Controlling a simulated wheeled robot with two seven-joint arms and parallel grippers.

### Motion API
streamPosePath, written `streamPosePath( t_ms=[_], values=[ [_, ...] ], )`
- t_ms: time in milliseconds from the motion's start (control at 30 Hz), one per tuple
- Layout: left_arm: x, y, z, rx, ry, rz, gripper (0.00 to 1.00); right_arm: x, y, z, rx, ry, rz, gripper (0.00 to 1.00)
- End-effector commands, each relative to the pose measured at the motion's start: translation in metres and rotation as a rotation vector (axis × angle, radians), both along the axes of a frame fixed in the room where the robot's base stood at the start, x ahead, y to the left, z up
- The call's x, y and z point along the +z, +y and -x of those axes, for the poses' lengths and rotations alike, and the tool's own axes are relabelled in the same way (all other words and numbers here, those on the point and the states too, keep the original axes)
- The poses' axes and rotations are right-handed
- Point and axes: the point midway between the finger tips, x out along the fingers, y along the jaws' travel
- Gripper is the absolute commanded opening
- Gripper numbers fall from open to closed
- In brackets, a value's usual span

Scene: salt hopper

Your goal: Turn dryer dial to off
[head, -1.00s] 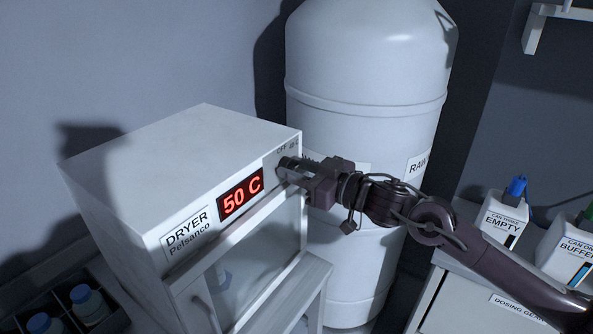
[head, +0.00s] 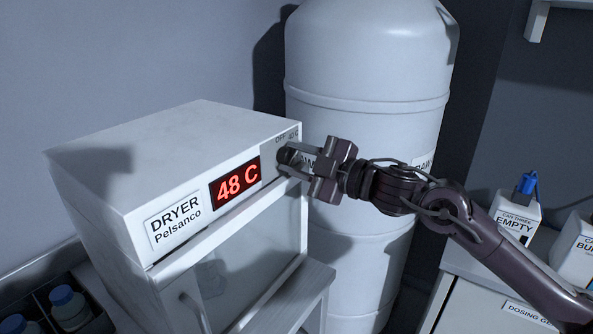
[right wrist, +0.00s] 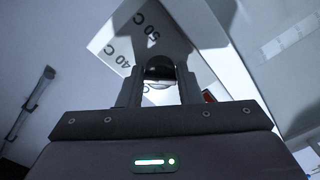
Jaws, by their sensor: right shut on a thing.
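The white dryer (head: 150,140) stands at the left in the head view, labelled DRYER Pelsanco. Its red display (head: 236,184) reads 48 C. The dark round dial (head: 287,155) is at the right end of its front panel, partly hidden by the fingers. My right gripper (head: 292,162) is shut on the dial. In the right wrist view the dark dial (right wrist: 159,72) sits between the two fingers, with the marks 40 C and 50 C on the panel beside it. Part of the OFF mark shows above the dial in the head view. My left gripper is not in view.
A large white tank (head: 365,60) stands right behind the dryer and my right gripper. A can marked EMPTY (head: 515,222) and another can stand on a cabinet at the right. Bottles with blue caps (head: 66,305) sit in a dark crate at the lower left.

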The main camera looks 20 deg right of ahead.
Motion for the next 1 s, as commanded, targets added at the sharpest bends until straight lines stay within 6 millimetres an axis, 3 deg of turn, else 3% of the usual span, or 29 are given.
streamPosePath(
  t_ms=[500,1000],
  values=[
    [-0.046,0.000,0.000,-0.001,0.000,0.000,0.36,-0.003,0.000,0.000,0.000,-0.297,0.383,0.09],
    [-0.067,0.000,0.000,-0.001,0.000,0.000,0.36,-0.001,0.000,0.000,0.000,-0.479,0.618,0.09]
  ],
)
